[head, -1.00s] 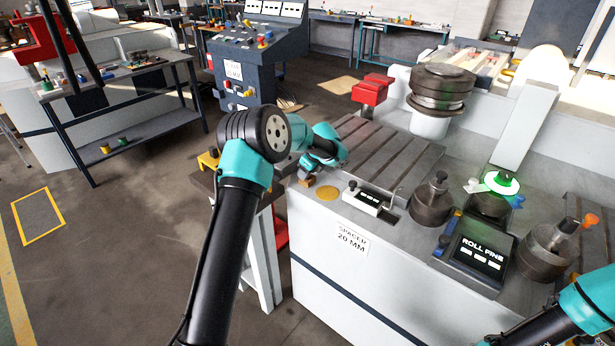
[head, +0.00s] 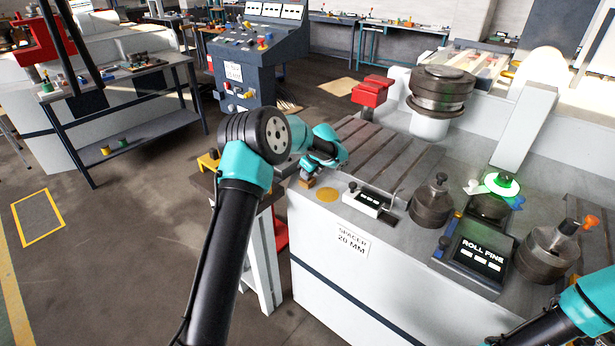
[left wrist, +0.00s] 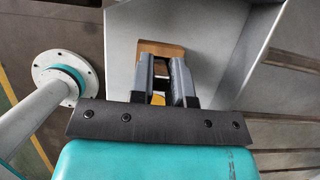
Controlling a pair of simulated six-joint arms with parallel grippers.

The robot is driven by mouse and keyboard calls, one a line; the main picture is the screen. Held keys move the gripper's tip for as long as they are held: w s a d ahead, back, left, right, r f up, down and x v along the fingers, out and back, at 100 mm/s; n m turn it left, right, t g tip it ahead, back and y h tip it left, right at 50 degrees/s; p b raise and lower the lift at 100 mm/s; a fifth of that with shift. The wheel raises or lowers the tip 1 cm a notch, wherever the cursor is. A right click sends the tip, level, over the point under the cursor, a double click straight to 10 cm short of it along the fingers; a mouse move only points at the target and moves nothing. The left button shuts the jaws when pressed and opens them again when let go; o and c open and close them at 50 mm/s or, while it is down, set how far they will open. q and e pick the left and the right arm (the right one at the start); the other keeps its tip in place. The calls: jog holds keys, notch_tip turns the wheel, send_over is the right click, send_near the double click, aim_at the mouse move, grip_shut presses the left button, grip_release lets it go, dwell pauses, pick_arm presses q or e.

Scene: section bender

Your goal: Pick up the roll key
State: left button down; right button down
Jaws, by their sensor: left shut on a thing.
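My left gripper (head: 307,176) is low at the left front corner of the white machine's top. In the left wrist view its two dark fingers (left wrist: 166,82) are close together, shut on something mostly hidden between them. A brown, wood-like block (left wrist: 160,48) shows at the fingertips; it also shows small in the head view (head: 308,183). I cannot tell whether this block is the roll key or part of it. A little yellow shows between the finger bases. My right arm (head: 585,300) enters at the lower right; its gripper is out of view.
The white machine (head: 345,275) has a slotted grey bed (head: 375,150). A small white display box (head: 366,199), dark rollers (head: 430,203) (head: 546,255), a "ROLL FINE" panel (head: 478,257) and a green-lit ring (head: 501,186) stand right of the gripper. A brass disc (head: 327,194) lies close by.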

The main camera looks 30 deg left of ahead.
pick_arm(q)
jog(key=shift+r, duration=1.75)
jog(key=s+d, duration=0.3)
jog(key=s, duration=0.4)
jog(key=s+d+r, duration=0.1)
jog(key=s+d, duration=0.3)
jog(key=s, duration=0.3)
jog(key=shift+s+d+r, duration=0.15)
jog(key=shift+r, duration=0.1)
